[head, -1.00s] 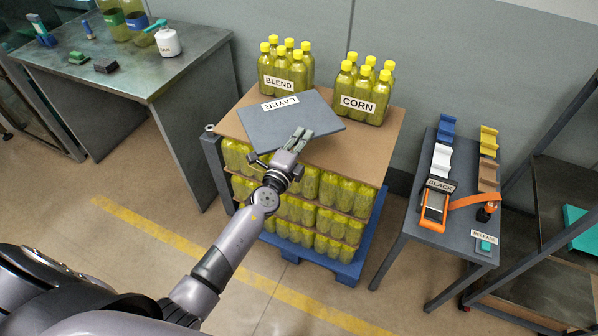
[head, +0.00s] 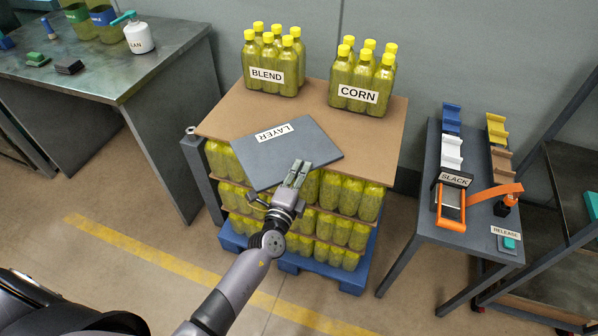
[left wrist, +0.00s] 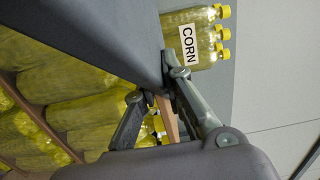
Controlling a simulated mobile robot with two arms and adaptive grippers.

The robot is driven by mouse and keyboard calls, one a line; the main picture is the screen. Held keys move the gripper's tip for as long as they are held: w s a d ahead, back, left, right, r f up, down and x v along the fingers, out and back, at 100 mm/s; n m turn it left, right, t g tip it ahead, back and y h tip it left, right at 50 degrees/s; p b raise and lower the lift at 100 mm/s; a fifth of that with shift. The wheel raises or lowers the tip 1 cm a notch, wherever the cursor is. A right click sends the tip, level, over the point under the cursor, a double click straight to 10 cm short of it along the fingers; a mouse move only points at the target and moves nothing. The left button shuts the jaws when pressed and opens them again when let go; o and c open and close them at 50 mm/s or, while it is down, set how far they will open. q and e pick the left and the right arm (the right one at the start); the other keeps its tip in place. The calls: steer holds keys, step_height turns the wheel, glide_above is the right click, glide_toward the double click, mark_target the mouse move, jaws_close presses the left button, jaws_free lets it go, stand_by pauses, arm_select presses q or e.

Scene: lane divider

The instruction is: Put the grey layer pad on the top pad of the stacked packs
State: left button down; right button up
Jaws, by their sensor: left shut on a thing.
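The grey layer pad (head: 285,155), marked LAYER, is held at its near edge by my left gripper (head: 297,174), which is shut on it. The pad overlaps the front part of the brown top pad (head: 225,113) of the stacked packs (head: 345,195); whether it touches is unclear. It sticks out past the front edge. In the left wrist view the grey pad (left wrist: 95,28) sits between the fingers (left wrist: 152,82), with stacked bottles below it. My right gripper is not in view.
The BLEND bottle pack (head: 271,62) and CORN bottle pack (head: 361,78) stand on the back of the top pad. A grey post (head: 203,175) rises at the stack's left corner. A side table (head: 440,215) with an orange strap tool stands right.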

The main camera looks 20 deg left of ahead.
arm_select(q)
steer(key=shift+s+d+r, duration=0.15)
steer(key=shift+s+d, duration=0.05)
steer(key=shift+d, duration=0.05)
steer(key=c, duration=1.7)
jaws_free()
steer(key=shift+a+f, duration=0.1)
steer(key=shift+f, duration=0.1)
steer(key=shift+r, duration=0.1)
steer(key=shift+s+r, duration=0.1)
steer(key=shift+s+a+b, duration=0.2)
steer(key=shift+s+b, duration=0.6)
steer(key=shift+s, duration=5.05)
